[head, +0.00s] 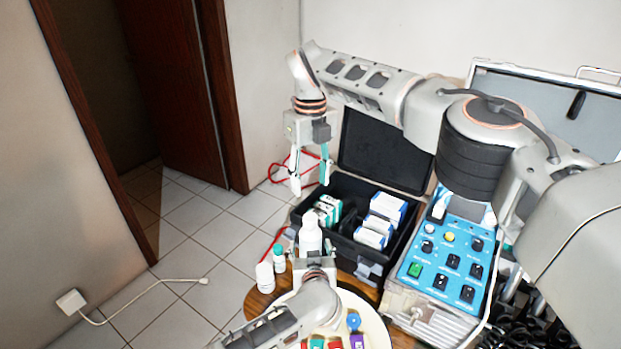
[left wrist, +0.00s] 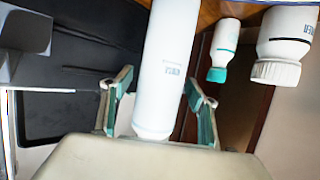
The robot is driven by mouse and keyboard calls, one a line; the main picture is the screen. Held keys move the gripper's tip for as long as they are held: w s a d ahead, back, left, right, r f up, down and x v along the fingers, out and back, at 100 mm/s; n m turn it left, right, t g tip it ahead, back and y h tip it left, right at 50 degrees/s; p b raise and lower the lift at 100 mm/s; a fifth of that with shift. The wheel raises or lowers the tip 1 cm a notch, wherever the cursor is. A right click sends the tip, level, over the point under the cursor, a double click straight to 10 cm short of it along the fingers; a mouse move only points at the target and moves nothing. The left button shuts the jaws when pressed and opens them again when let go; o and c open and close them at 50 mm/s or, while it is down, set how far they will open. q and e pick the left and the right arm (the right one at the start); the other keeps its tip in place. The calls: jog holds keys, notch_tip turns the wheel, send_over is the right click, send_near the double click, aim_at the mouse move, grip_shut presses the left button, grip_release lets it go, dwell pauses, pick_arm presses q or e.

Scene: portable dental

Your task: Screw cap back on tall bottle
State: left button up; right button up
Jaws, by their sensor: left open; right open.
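The tall white bottle (head: 310,238) stands upright at the near left of the open black case in the head view. In the left wrist view the tall bottle (left wrist: 168,70) lies between the two teal-padded fingers of my left gripper (left wrist: 158,90), which are open with a gap on each side. My left gripper (head: 314,262) is in front of the bottle in the head view, its fingers mostly hidden. My right gripper (head: 310,181) is open and empty, above the bottle. I cannot tell whether the bottle's narrow white top is a cap or a bare neck; no separate cap shows.
A teal-capped bottle (head: 279,260) and a white-capped bottle (head: 265,277) stand left of the tall bottle. The black case (head: 340,258) holds several boxes. A blue control panel (head: 450,262) is at right. A round cream tray (head: 374,326) with small coloured items is in front.

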pick_arm(q)
jog(key=v, duration=1.2)
jog(key=shift+f, duration=0.1)
